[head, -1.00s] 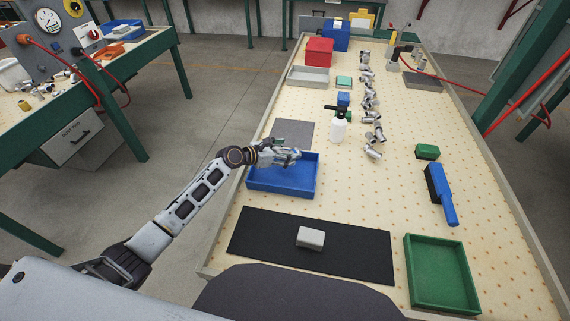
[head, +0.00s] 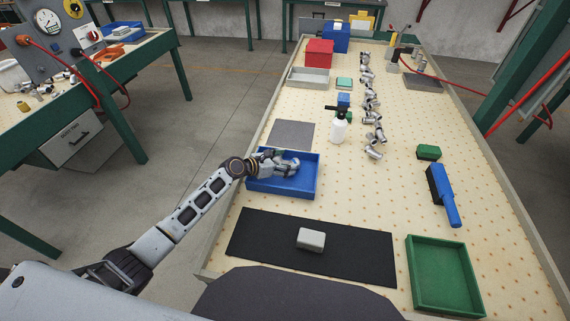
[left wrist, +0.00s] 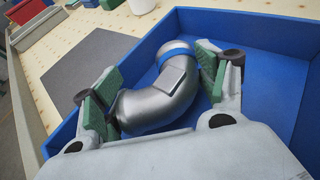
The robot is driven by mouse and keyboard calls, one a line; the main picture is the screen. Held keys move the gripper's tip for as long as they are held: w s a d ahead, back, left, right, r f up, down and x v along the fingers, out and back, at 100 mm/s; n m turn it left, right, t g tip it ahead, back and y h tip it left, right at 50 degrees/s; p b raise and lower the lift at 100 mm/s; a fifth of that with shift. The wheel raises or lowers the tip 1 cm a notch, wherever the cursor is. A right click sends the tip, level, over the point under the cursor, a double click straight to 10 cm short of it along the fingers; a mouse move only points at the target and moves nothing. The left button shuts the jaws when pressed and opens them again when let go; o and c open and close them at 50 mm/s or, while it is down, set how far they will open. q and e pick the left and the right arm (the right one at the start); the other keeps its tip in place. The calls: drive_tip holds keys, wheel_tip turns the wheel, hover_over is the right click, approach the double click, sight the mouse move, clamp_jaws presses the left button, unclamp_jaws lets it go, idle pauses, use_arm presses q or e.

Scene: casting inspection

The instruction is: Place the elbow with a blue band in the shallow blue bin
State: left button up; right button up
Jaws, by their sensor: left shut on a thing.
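The shallow blue bin (head: 283,189) sits near the left edge of the perforated workbench. My left gripper (head: 285,165) is inside the bin's outline, low over its floor. It is shut on a grey metal elbow (left wrist: 140,109) with a blue band (left wrist: 178,53) near its far end. In the left wrist view the elbow lies between the two green-padded fingers of the left gripper (left wrist: 155,92), with the blue walls around it. Whether the elbow touches the bin floor is hard to tell. My right gripper is not in view.
Several metal elbows (head: 372,115) stand in a row along the bench. A spray bottle (head: 338,128) stands behind and to the right of the bin. A black mat (head: 265,240) with a grey block (head: 311,239) lies in front. A green tray (head: 443,275) is at the front right.

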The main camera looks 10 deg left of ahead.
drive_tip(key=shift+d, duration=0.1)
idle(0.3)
use_arm(q)
drive_tip(key=o, duration=1.4)
drive_tip(key=shift+f, duration=0.1)
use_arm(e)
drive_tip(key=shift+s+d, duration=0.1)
use_arm(q)
drive_tip(key=shift+v, duration=0.9)
drive_tip(key=p+v, duration=0.1)
drive_tip(key=v, duration=0.8)
drive_tip(key=shift+s+a, duration=0.2)
drive_tip(key=shift+s, duration=0.1)
drive_tip(key=shift+s+a+r, duration=0.15)
drive_tip(key=shift+s+r, duration=0.05)
drive_tip(key=shift+r, duration=0.05)
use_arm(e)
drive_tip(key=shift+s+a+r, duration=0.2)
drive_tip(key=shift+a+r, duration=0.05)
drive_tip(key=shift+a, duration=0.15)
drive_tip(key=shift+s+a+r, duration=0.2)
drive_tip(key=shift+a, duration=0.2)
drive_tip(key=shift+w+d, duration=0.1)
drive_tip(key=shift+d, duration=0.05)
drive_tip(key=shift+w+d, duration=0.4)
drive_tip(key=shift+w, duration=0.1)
